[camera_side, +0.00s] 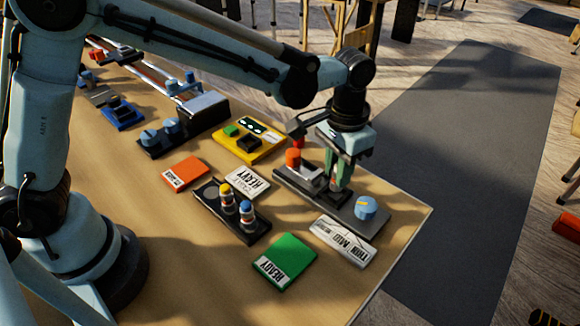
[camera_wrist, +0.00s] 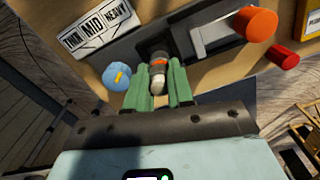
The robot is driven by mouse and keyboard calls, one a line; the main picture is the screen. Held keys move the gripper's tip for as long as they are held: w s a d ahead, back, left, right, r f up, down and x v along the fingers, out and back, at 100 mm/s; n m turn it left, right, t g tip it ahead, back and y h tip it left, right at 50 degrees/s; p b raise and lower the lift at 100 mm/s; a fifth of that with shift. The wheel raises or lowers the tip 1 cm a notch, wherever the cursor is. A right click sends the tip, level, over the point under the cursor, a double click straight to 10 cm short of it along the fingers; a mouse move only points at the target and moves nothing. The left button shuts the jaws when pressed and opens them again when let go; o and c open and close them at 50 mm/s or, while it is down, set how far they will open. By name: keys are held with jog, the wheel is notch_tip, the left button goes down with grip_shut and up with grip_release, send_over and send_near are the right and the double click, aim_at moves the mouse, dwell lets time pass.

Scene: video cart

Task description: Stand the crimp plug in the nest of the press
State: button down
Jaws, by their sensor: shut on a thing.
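My gripper (camera_side: 340,182) points down over the press, and it also shows in the wrist view (camera_wrist: 160,75). Its green fingers are shut on the crimp plug (camera_wrist: 158,68), a small cylinder with a pale rounded end, an orange band and a dark far end. The press (camera_side: 358,213) is a dark base with a silver bracket, an orange knob (camera_side: 293,157) and a blue dial (camera_side: 366,207). The plug's far end is over the press base, beside the bracket. The fingers hide the nest, so I cannot tell whether the plug touches it. In the side view the fingers mostly hide the plug.
A green card (camera_side: 284,259), a white THIN MID card (camera_side: 341,240), an orange card (camera_side: 184,173) and a yellow panel (camera_side: 268,147) lie around. The table's right edge is close.

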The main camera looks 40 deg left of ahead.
jog(key=shift+f, duration=1.2)
jog(key=c, duration=0.9)
grip_release()
notch_tip(320, 180, up, 12)
jog(key=s+a+f+n+t, duration=0.1)
jog(key=s+a+t, duration=0.2)
jog(key=a, duration=0.6)
jog(key=s+a+f+n+t, duration=0.1)
jog(key=s+a+t, duration=0.3)
jog(key=s+a, duration=0.4)
jog(key=shift+s+a+n, duration=0.3)
jog(key=shift+a+n, duration=0.2)
jog(key=shift+a, duration=0.25)
